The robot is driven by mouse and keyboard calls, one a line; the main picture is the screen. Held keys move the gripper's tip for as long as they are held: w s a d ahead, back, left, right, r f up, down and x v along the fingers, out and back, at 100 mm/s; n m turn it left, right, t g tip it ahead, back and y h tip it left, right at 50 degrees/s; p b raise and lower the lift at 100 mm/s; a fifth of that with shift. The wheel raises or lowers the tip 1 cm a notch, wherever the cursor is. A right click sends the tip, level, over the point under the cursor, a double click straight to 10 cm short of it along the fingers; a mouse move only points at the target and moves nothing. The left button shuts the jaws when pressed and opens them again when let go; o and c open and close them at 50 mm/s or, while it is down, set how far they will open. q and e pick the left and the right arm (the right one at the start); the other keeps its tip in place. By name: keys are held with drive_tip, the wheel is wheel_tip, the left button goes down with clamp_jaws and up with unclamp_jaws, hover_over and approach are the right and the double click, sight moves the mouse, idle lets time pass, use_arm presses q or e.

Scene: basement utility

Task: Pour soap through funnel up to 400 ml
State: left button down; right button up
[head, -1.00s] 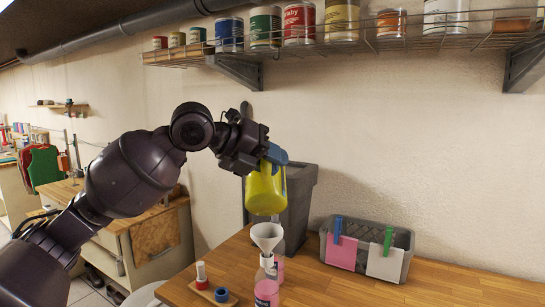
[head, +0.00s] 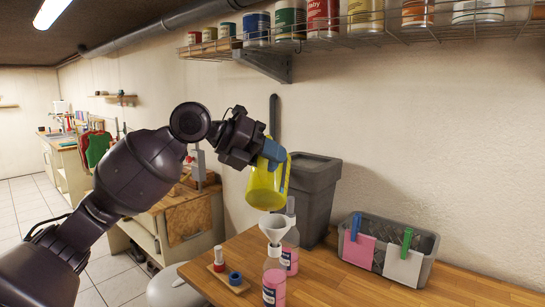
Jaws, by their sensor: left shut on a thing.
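My left gripper (head: 262,147) is shut on the blue handle side of a yellow jug (head: 264,188). The jug is held tilted in the air, above and slightly left of a white funnel (head: 275,229). The funnel sits in the neck of a clear bottle (head: 273,278) with pink contents in its lower part. No stream shows between jug and funnel, and the level inside the jug cannot be read. A second bottle (head: 290,250) with pink contents stands just behind. My right gripper is not in view.
A small wooden tray (head: 238,287) with a red-and-white bottle (head: 218,259) and a blue ring (head: 235,278) lies left of the bottles. A grey bin (head: 312,190) stands behind. A grey basket (head: 427,270) with clipped cards is at right. A wire shelf of cans hangs above.

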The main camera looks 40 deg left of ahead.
use_arm(q)
drive_tip(key=shift+s+d, duration=0.1)
drive_tip(key=shift+f+m, duration=0.3)
drive_tip(key=shift+s+d+f+t+b, duration=0.25)
drive_tip(key=shift+f+t+b, duration=0.2)
drive_tip(key=shift+b, duration=0.35)
drive_tip(key=shift+d+t+y+b, duration=0.2)
drive_tip(key=shift+t+y+b, duration=0.1)
drive_tip(key=shift+t+b, duration=0.1)
drive_tip(key=shift+d+f+m+t+b, duration=0.2)
drive_tip(key=shift+f+m+t+b, duration=0.1)
drive_tip(key=shift+b, duration=0.55)
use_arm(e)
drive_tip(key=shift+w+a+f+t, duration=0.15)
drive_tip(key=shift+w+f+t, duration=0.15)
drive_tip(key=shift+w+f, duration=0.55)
